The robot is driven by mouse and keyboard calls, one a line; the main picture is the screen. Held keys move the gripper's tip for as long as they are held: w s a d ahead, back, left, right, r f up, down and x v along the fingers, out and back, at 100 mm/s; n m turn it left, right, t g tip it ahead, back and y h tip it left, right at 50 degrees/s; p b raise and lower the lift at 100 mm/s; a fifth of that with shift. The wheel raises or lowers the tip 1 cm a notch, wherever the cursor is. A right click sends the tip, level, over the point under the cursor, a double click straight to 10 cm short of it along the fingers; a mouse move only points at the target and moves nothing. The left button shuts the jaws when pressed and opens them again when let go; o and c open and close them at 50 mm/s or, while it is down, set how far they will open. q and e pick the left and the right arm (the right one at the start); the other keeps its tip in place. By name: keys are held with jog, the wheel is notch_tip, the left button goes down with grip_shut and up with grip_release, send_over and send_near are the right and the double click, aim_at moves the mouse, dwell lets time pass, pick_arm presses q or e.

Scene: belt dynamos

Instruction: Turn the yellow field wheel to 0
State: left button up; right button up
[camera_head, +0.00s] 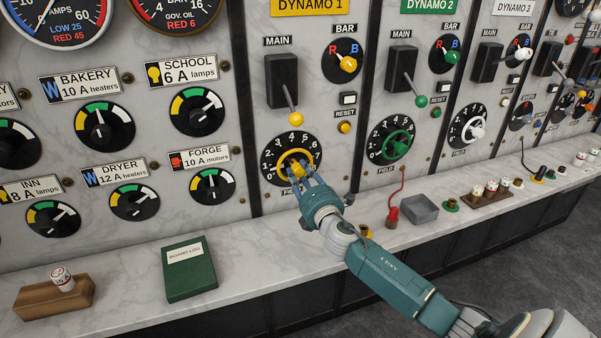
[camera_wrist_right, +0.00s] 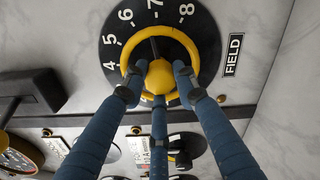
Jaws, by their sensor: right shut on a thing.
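The yellow field wheel (camera_head: 297,151) sits on a black numbered dial (camera_head: 268,155) at the bottom of the Dynamo 1 panel. My right gripper (camera_head: 298,173) is on the wheel, its fingers shut on it. In the right wrist view the yellow ring (camera_wrist_right: 191,47) and round hub show, with blue fingers (camera_wrist_right: 158,84) around the hub. A dark spoke there points up near the 7. The fingers hide the lower part of the wheel and the dial's low numbers in that view. My left gripper is not in view.
Just above the wheel are the yellow reset button (camera_head: 345,127) and yellow-knobbed main lever (camera_head: 295,119). The green field wheel (camera_head: 398,144) is to the right.

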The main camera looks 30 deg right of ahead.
jog(key=shift+f+n+p, duration=0.1)
jog(key=shift+n+p, duration=0.35)
jog(key=shift+n, duration=1.55)
jog(key=o, duration=1.1)
jog(key=shift+o, duration=0.2)
jog(key=shift+s, duration=0.1)
jog(key=v, duration=1.2)
